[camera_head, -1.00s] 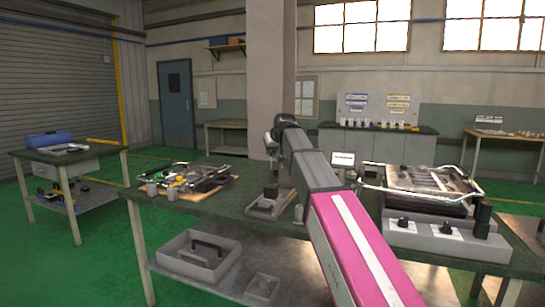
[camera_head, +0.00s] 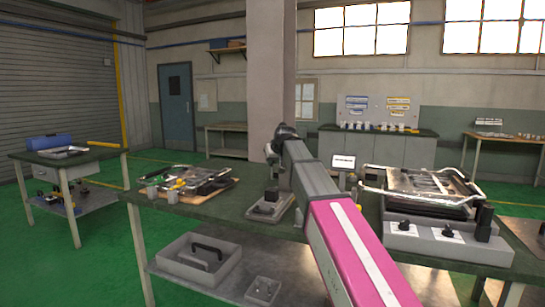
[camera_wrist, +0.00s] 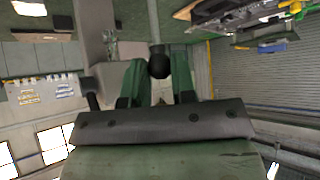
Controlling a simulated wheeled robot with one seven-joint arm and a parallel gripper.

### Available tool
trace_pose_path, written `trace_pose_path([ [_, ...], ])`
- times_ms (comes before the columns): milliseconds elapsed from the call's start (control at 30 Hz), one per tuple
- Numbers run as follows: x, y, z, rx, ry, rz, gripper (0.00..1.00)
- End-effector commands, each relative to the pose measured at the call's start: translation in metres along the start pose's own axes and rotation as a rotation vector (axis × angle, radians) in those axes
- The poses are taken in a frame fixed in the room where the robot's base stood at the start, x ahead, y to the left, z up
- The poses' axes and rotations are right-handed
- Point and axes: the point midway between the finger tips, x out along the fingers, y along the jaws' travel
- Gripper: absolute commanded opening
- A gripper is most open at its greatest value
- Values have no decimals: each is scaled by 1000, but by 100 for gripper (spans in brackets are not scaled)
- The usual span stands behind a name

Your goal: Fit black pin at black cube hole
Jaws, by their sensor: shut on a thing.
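My gripper (camera_wrist: 161,75) shows in the wrist view, with two green fingers shut on a round black end, the black pin (camera_wrist: 159,66). In the head view my gripper (camera_head: 271,160) is small and dark, over the grey fixture (camera_head: 265,212) on the green-topped workbench. A dark block, apparently the black cube (camera_head: 271,193), stands on that fixture just below the gripper. The pin is too small to make out in the head view, and the cube's hole is hidden. I cannot tell whether pin and cube touch.
A metal-framed assembly (camera_head: 190,180) lies on the bench to the left. A larger framed device (camera_head: 425,185) stands on the right, behind a grey control box (camera_head: 440,240) with black knobs. A grey bin (camera_head: 190,268) is on the lower shelf. Bench top is free left of the fixture.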

Motion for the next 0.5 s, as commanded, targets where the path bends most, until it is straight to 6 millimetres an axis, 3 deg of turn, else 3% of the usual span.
trace_pose_path([
  [500,16,0,16,0,1,0,2],
])
